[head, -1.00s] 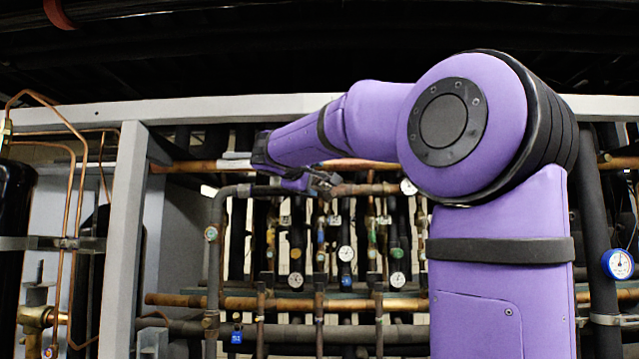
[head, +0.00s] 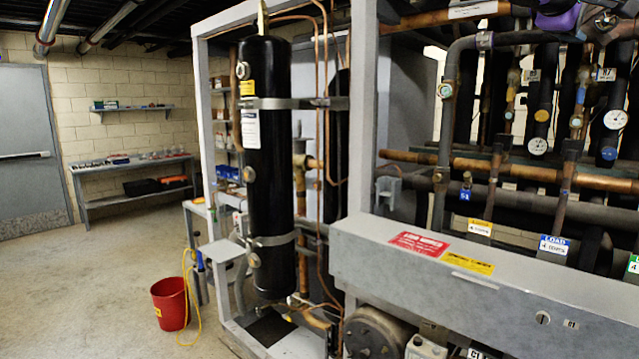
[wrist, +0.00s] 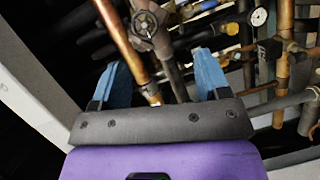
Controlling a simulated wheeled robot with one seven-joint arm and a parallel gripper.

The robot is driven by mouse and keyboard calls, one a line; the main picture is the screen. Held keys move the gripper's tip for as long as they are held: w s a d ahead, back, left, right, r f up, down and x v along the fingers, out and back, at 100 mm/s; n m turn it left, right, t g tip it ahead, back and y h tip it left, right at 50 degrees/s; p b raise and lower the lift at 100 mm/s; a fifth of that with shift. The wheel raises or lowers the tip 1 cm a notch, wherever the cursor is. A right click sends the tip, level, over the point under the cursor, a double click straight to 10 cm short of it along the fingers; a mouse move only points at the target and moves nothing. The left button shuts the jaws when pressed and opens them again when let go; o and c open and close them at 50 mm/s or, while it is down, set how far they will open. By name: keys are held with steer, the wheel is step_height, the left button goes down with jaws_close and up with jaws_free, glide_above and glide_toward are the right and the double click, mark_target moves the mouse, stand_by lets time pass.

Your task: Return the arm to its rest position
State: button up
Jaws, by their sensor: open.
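My gripper (wrist: 161,80) shows in the wrist view with its two blue fingers well apart. Nothing is held between them. A copper pipe (wrist: 122,40) and a dark pipe with a round valve handle (wrist: 145,24) show beyond the gap between the fingers; I cannot tell how far off they are. In the head view only a small purple part of my arm's end shows at the top right edge, in front of the rack pipes. The rest of my arm is out of that view.
The compressor rack's grey frame (head: 362,110), black cylinder (head: 264,190) and grey box beam (head: 470,285) fill the middle and right. Gauges (head: 538,146) hang among the pipes. A red bucket (head: 170,303) stands on the floor at left, where the concrete floor (head: 80,290) is open.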

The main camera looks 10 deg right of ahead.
steer(key=s+a+f+y, duration=0.5)
steer(key=s+a+f, duration=0.2)
steer(key=f, duration=0.5)
steer(key=s+a+f+m+y, duration=0.1)
steer(key=s+a+f+y, duration=0.4)
steer(key=f, duration=0.7)
steer(key=s+a+f+y, duration=0.5)
steer(key=s+a+f, duration=0.4)
steer(key=a+f, duration=0.2)
steer(key=shift+s+a+f+m+y, duration=0.25)
steer(key=shift+a+f+m+y, duration=0.05)
steer(key=shift+f, duration=0.2)
